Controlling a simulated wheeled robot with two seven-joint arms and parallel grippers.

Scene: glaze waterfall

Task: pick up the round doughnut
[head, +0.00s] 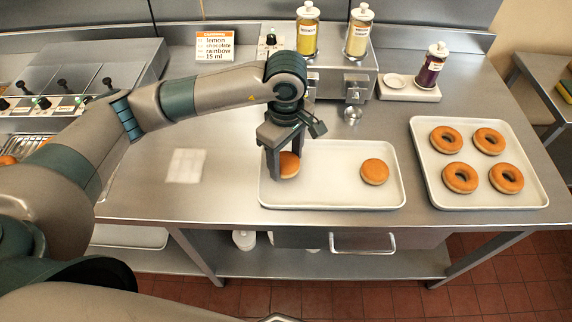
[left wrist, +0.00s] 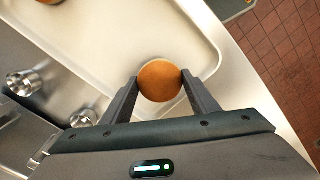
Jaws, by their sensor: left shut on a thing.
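A round brown doughnut without a hole (head: 289,165) is at the left end of a white tray (head: 330,196). My left gripper (head: 284,168) reaches down over it from above and is shut on it. In the left wrist view the same doughnut (left wrist: 160,81) sits between both fingertips, one on each side. I cannot tell whether it touches the tray. A second round doughnut (head: 374,172) lies on the right part of the same tray, apart from the gripper. My right gripper is not in view.
A second white tray (head: 432,190) at the right holds several ring doughnuts. Behind stand a dispenser with two yellow jars (head: 307,30), a purple jar (head: 431,65) and an order sign (head: 215,44). A steel knob (head: 352,114) is near the tray's back edge.

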